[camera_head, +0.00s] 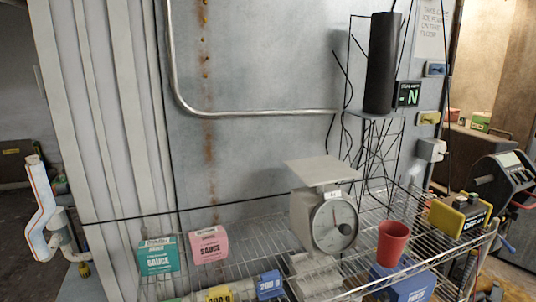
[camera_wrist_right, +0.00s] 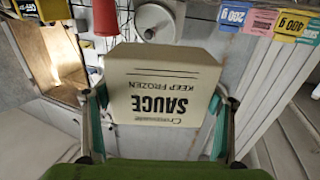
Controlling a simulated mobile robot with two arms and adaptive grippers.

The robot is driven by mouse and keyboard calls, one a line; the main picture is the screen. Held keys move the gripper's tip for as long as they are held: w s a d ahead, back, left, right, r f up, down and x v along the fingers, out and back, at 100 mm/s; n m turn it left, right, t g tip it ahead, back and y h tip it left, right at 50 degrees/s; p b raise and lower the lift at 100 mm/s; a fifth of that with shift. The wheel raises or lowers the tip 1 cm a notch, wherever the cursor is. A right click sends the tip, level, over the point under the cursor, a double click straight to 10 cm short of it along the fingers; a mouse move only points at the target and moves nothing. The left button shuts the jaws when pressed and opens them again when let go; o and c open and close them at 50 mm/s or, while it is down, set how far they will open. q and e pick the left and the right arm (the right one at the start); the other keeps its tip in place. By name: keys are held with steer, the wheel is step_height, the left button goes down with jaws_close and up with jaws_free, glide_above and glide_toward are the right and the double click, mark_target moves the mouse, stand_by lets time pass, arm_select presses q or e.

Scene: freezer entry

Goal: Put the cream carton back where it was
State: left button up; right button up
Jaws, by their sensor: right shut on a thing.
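The cream carton (camera_wrist_right: 163,85), a cream-white box marked "SAUCE KEEP FROZEN", shows large and upside down in the right wrist view. My right gripper (camera_wrist_right: 160,100) is shut on it, with a finger at each side. Neither the carton nor my right gripper shows in the head view. My left gripper is in neither view. In the head view a teal sauce carton (camera_head: 159,256) and a pink sauce carton (camera_head: 209,245) stand side by side on the wire shelf (camera_head: 250,232).
A dial scale (camera_head: 328,222) with an empty-looking pan stands mid-shelf. A red cup (camera_head: 392,243) is right of it, and a yellow-black box (camera_head: 460,216) is at the right end. A dark cylinder (camera_head: 382,62) stands above.

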steer(key=s, duration=0.2)
steer(key=s+f, duration=0.1)
steer(key=s, duration=0.2)
steer(key=shift+s+f, duration=0.1)
stand_by(0.5)
